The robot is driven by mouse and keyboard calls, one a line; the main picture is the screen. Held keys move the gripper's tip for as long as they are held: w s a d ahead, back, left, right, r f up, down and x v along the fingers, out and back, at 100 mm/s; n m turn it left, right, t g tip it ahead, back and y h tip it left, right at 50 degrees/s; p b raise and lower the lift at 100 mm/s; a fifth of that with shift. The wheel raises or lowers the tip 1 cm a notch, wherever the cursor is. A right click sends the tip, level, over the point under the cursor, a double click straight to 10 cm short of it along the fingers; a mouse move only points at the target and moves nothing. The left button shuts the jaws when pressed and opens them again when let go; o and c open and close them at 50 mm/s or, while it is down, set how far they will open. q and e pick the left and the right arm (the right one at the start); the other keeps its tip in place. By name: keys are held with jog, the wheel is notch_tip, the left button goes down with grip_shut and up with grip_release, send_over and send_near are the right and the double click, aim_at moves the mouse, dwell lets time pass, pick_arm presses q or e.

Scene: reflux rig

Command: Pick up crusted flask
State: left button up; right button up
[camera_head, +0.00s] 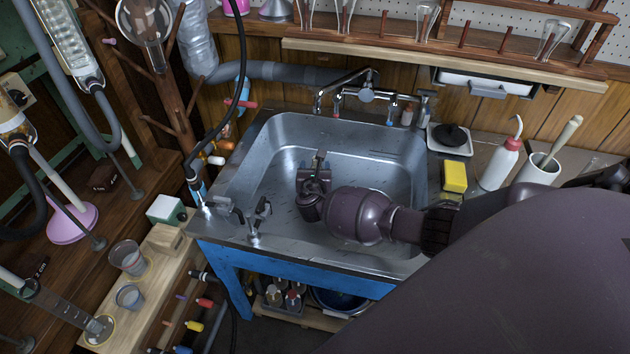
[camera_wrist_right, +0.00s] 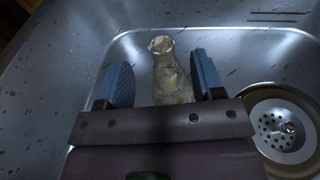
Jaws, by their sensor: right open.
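The crusted flask (camera_wrist_right: 172,80) is in the steel sink, seen in the right wrist view. It is a glass flask with a yellowish, patchy crust, its mouth toward the top of the picture. My right gripper (camera_wrist_right: 163,82) is open, with one blue-padded finger on each side of the flask. A gap shows at the left finger; contact at the right finger cannot be told. The flask's lower part is hidden by the gripper body. In the head view my right gripper (camera_head: 318,162) is down inside the sink (camera_head: 270,155), and I cannot make out the flask there. My left gripper is not in view.
A round drain strainer (camera_wrist_right: 285,128) lies right of the gripper. Taps (camera_head: 366,93) stand at the sink's back edge. A yellow sponge (camera_head: 455,177), wash bottle (camera_head: 502,163) and white mortar (camera_head: 538,170) stand on the right. Beakers (camera_head: 128,257) stand on the left bench.

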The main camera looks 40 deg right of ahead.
aim_at(316, 164)
jog(key=shift+w+d+f+b, duration=0.7)
jog(key=shift+w+d+f, duration=0.25)
jog(key=shift+w+d, duration=0.25)
jog(key=shift+w+d+r, duration=0.1)
jog(key=shift+w+d, duration=0.15)
jog(key=shift+w, duration=0.2)
jog(key=shift+c, duration=0.3)
grip_shut()
